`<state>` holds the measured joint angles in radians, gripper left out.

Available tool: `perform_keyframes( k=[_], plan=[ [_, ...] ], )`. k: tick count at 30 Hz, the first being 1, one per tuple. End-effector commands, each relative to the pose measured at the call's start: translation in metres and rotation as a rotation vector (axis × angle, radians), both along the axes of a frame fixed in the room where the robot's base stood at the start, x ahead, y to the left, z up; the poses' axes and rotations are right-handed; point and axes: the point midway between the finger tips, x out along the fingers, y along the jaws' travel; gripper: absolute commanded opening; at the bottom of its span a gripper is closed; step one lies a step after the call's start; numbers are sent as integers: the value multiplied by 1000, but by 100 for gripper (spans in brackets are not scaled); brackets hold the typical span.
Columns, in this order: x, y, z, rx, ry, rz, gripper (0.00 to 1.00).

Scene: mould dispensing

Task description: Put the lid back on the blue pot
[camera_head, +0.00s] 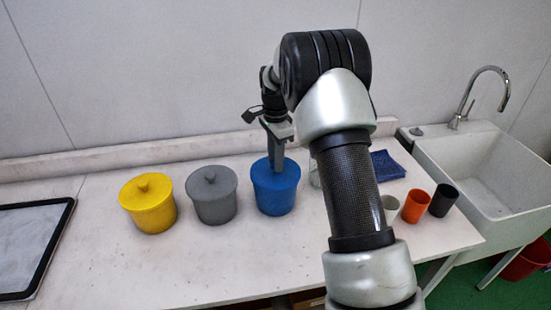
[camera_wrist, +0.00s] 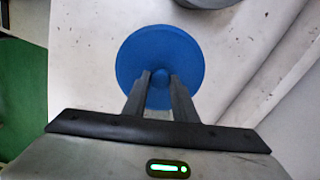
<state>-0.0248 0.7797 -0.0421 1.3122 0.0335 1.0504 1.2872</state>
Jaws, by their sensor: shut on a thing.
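The blue pot (camera_head: 275,193) stands upright on the table, at the right end of a row of three pots. Its round blue lid (camera_wrist: 160,50) fills the middle of the wrist view and appears to sit on the pot's rim; I cannot tell whether it is fully seated. My gripper (camera_head: 277,168) points straight down over the pot. In the wrist view my gripper (camera_wrist: 160,78) is shut on the lid's small round knob, which shows between the fingertips. In the head view the fingers hide the knob.
A lidded yellow pot (camera_head: 149,208) and a lidded grey pot (camera_head: 212,200) stand to the left. A black-framed tray (camera_head: 35,245) is at far left. Orange (camera_head: 415,206) and dark (camera_head: 443,200) cups stand right, near the sink (camera_head: 490,170). A blue cloth (camera_head: 388,166) lies behind my arm.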

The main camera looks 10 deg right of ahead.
Motion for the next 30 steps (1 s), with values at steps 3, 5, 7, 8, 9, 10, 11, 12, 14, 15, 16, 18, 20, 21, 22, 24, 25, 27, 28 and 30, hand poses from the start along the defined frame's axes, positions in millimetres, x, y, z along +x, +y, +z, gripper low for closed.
perform_keyframes(
  k=[3,5,7,8,9,10,11,12,14,15,16,18,20,21,22,24,25,27,28,30],
  plan=[
    [0,0,0,0,0,0,0],
    [0,0,0,0,0,0,0],
    [0,0,0,0,0,0,27],
    [0,0,0,0,0,0,32],
    [0,0,0,0,0,0,39],
    [0,0,0,0,0,0,44],
    [0,0,0,0,0,0,47],
    [0,0,0,0,0,0,47],
    [0,0,0,0,0,0,47],
    [0,0,0,0,0,0,47],
    [0,0,0,0,0,0,47],
    [0,0,0,0,0,0,54],
    [0,0,0,0,0,0,64],
    [0,0,0,0,0,0,66],
    [0,0,0,0,0,0,66],
    [0,0,0,0,0,0,66],
    [0,0,0,0,0,0,66],
    [0,0,0,0,0,0,66],
    [0,0,0,0,0,0,66],
    [0,0,1,0,0,0,66]
  ],
)
